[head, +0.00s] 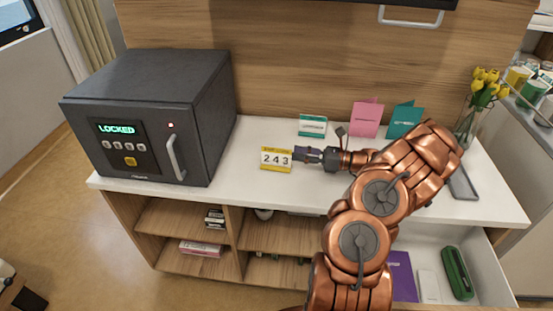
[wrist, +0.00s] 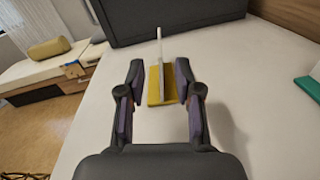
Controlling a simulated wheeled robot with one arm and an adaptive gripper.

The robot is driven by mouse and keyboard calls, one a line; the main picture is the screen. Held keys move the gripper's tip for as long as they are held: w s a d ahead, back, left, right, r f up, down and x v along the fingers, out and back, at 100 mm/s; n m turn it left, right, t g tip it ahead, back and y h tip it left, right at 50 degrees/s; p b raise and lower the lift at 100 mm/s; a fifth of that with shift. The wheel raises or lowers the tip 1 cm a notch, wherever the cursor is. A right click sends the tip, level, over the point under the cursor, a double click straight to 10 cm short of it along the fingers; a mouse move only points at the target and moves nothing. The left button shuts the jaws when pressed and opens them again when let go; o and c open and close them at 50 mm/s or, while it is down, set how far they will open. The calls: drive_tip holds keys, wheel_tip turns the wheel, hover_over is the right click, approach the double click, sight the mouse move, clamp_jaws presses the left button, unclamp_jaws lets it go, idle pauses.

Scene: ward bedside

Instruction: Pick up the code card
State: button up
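The code card (head: 276,158) is a small yellow-and-white card reading 243, upright on the white counter to the right of the safe. My gripper (head: 302,154) reaches in from the right, low over the counter, with its fingertips at the card's right edge. In the wrist view the card (wrist: 160,62) shows nearly edge-on above its yellow base. The gripper's fingers (wrist: 160,76) stand open on either side of the base's near part. Gaps show between the finger pads and the upright card.
A dark safe (head: 152,120) reading LOCKED stands at the left. An open drawer (head: 430,250) is below right.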

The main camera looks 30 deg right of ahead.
sight(274, 153)
drive_tip(key=p+x, duration=0.1)
drive_tip(key=x, duration=0.7)
drive_tip(key=shift+w+a, duration=0.25)
drive_tip(key=shift+a, duration=0.1)
clamp_jaws()
